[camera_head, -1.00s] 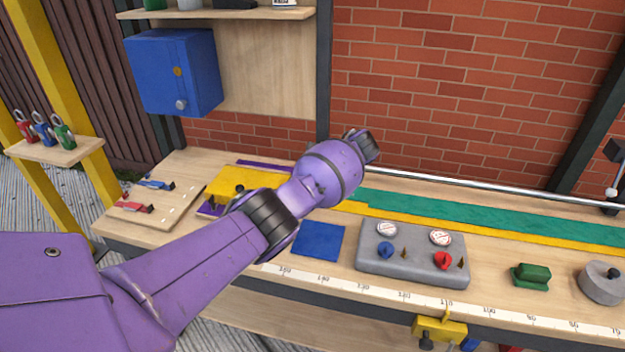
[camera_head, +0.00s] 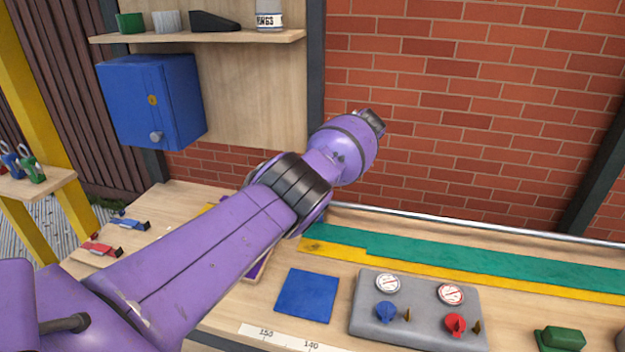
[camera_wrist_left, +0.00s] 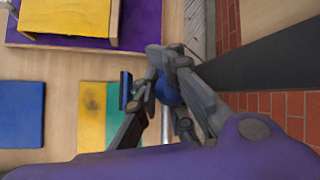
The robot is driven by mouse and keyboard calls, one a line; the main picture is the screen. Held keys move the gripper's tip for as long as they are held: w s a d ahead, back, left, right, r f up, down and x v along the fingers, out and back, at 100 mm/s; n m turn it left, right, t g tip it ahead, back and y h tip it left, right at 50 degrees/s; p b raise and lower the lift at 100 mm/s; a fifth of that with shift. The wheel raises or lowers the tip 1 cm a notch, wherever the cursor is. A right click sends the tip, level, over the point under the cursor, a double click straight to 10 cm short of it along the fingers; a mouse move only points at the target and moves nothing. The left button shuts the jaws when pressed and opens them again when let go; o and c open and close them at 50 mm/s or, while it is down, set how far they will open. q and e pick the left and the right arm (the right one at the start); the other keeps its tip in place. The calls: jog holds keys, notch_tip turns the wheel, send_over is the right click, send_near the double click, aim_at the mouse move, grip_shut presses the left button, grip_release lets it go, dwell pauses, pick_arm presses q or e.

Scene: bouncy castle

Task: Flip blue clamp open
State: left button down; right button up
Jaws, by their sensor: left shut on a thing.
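In the head view the blue clamp (camera_head: 130,222) lies on the wooden board at the far left, beyond a red clamp (camera_head: 101,247). My purple left arm crosses the head view well to the right of both clamps and hides its own gripper. In the left wrist view my left gripper (camera_wrist_left: 140,95) shows its dark linked fingers, shut on a small dark blue piece (camera_wrist_left: 126,88). I cannot tell what this piece is. My right gripper is out of view.
The bench holds a blue square (camera_head: 306,295), a grey gauge panel (camera_head: 415,318) and a green block (camera_head: 560,340). A blue cabinet (camera_head: 158,100) hangs under a shelf (camera_head: 200,38). A purple board with a yellow block (camera_wrist_left: 70,18) shows in the wrist view.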

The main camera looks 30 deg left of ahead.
pick_arm(q)
jog(key=shift+w+d+r, duration=0.2)
jog(key=shift+w+d, duration=0.2)
jog(key=shift+d, duration=0.05)
jog(key=c, duration=1.6)
grip_release()
jog(key=shift+w+f, duration=0.1)
jog(key=shift+w, duration=0.05)
jog(key=shift+c, duration=0.2)
jog(key=shift+w+d+f, duration=0.1)
jog(key=shift+s+r, duration=0.2)
jog(key=shift+r, duration=0.1)
jog(key=v, duration=1.1)
jog(key=shift+d+r, duration=0.15)
jog(key=shift+d, duration=0.1)
